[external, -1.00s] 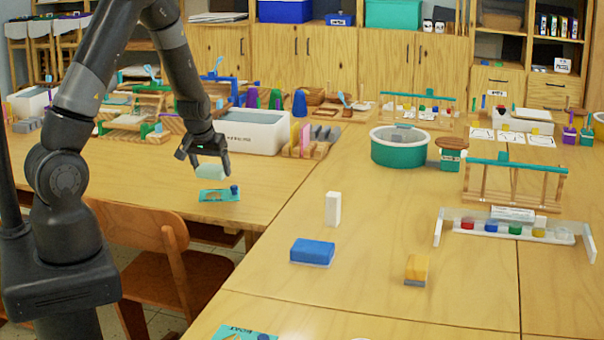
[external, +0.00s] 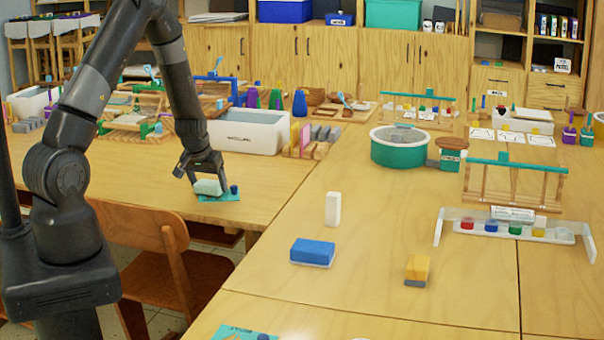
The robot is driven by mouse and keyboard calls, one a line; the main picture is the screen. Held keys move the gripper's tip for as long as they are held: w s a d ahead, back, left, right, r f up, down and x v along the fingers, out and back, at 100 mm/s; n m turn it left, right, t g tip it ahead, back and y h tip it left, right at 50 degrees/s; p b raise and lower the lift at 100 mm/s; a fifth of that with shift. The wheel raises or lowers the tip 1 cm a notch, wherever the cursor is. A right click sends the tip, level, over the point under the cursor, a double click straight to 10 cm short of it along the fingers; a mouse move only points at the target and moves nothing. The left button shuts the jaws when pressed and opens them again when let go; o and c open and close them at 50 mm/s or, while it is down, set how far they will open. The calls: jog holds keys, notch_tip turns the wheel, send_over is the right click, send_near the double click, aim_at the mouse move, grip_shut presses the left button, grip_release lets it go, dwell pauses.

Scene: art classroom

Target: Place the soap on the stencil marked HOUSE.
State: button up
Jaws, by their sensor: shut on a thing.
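The soap (external: 208,187), a pale green rounded bar, is between the fingers of my gripper (external: 209,184). My gripper points down and is shut on it. The soap is low over a teal stencil (external: 230,197) on the left table, covering much of it; I cannot tell whether it touches. A small dark blue knob (external: 234,189) stands on the stencil's right end. No HOUSE marking is readable on this stencil. A second teal stencil (external: 238,333) with a faint label is cut off at the bottom edge.
A blue sponge-like block (external: 312,251), a white upright block (external: 333,208) and a yellow block (external: 417,268) stand on the right table. A white bin (external: 248,132) and wooden racks are behind my gripper. A wooden chair (external: 160,255) is in front of the left table.

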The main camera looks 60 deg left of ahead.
jog(key=o, duration=0.8)
jog(key=shift+f, duration=0.1)
jog(key=shift+c, duration=0.2)
jog(key=v, duration=1.2)
